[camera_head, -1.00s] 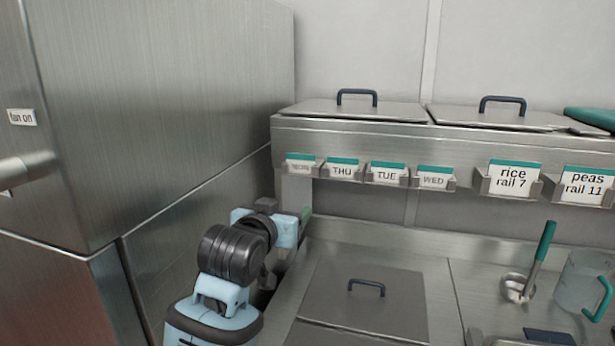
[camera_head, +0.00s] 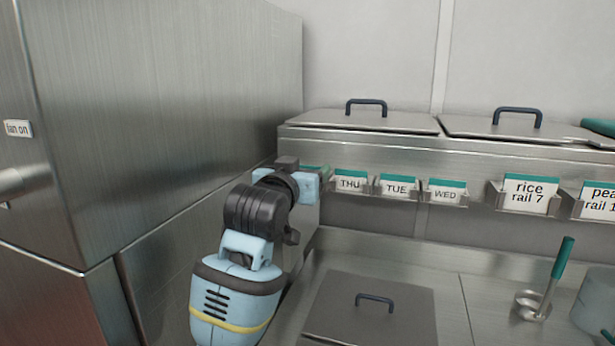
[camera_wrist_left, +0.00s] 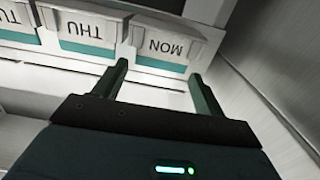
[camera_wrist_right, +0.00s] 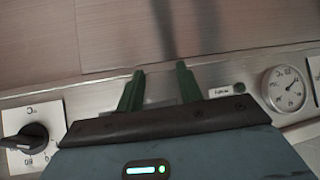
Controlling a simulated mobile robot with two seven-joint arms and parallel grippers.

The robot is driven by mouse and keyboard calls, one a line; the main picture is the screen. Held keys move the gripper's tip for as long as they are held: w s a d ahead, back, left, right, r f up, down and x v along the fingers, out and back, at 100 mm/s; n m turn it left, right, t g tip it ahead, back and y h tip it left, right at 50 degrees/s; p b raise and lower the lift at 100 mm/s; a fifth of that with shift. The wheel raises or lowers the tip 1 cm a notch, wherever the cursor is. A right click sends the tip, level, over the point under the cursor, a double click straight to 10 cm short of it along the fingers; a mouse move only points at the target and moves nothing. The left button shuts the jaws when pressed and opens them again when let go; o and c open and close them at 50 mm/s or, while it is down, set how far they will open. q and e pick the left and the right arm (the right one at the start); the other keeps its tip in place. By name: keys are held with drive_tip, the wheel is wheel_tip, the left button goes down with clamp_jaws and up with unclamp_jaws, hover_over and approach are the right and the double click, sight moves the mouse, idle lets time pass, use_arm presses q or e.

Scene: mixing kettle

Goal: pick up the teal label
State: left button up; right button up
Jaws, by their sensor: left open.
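Several white labels with teal top bands sit in small metal holders on the rail. In the left wrist view, upside down, the MON label (camera_wrist_left: 166,46) is just beyond the fingertips of my open, empty left gripper (camera_wrist_left: 158,70). The THU label (camera_wrist_left: 82,38) is beside it. In the head view, my left gripper (camera_head: 312,178) is at the rail's left end and mostly hides the MON label. The THU (camera_head: 350,182), TUE (camera_head: 397,187) and WED (camera_head: 447,191) labels show to its right. My right gripper (camera_wrist_right: 160,68) is open and empty, facing a metal panel.
A tall steel cabinet (camera_head: 150,120) stands close left of my left arm. A lidded bin (camera_head: 370,310) and a teal-handled ladle (camera_head: 562,258) are below. A dial (camera_wrist_right: 285,88) and knob (camera_wrist_right: 30,140) flank my right gripper.

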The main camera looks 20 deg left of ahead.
sight(307, 167)
use_arm(q)
drive_tip(key=shift+w+f, duration=0.15)
drive_tip(key=shift+w, duration=2.4)
drive_tip(key=shift+c, duration=0.4)
drive_tip(key=shift+d, duration=0.1)
drive_tip(key=c, duration=0.6)
